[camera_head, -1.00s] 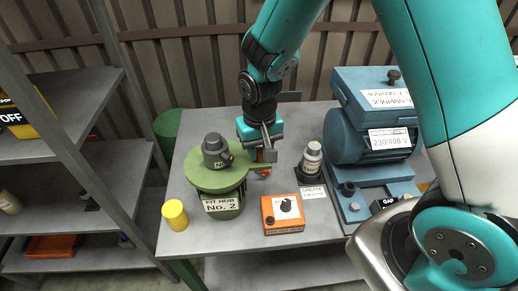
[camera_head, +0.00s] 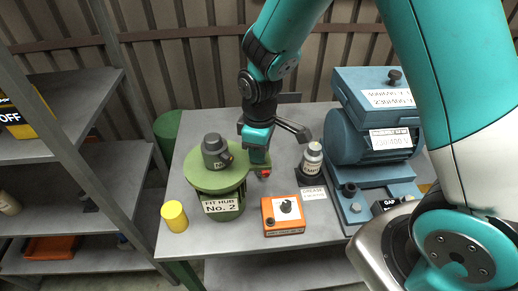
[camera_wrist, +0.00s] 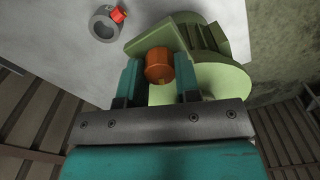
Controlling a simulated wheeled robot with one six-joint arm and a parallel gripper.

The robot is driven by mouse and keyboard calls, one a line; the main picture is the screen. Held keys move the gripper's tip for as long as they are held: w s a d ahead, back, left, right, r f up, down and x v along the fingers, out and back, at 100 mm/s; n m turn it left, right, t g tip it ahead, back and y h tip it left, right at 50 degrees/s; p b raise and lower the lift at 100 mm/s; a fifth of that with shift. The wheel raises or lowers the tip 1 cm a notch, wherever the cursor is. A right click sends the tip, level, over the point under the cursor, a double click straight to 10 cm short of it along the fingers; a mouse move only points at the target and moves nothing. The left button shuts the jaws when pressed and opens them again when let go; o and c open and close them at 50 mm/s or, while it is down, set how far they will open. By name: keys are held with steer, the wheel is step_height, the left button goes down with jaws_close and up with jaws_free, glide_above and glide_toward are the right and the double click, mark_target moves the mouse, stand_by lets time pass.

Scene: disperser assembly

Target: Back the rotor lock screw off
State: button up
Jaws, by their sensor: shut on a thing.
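The rotor lock screw is an orange cylindrical head (camera_wrist: 158,65) in the wrist view, on a flat arm of the green hub. My gripper (camera_wrist: 160,82) has one teal finger on each side of the head and is shut on it. In the head view my gripper (camera_head: 258,158) points down at the right side of the green hub (camera_head: 222,205), labelled "FIT HUB No. 2", and hides the screw. A dark grey cylindrical part (camera_head: 214,150) stands on top of the hub.
An orange box with a knob (camera_head: 283,215), a grey bottle (camera_head: 312,160) and a blue motor unit (camera_head: 365,135) stand to the right. A yellow cylinder (camera_head: 174,216) stands at the table's left front.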

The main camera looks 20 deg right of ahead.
steer(key=shift+w+n, duration=0.1)
steer(key=shift+n, duration=1)
steer(key=o, duration=0.9)
steer(key=shift+r, duration=0.15)
step_height(320, 180, up, 17)
steer(key=b, duration=0.2)
steer(key=shift+r+b, duration=0.1)
steer(key=shift+b, duration=0.2)
steer(key=s+a+m+y, duration=0.1)
steer(key=s, duration=0.5)
steer(key=s+a+f+m+y, duration=0.1)
steer(key=s+a+m, duration=0.1)
steer(key=s, duration=0.4)
steer(key=s+a+f+m+y+b, duration=0.1)
steer(key=s+m+y, duration=0.1)
steer(key=s, duration=0.4)
steer(key=shift+s+a, duration=0.35)
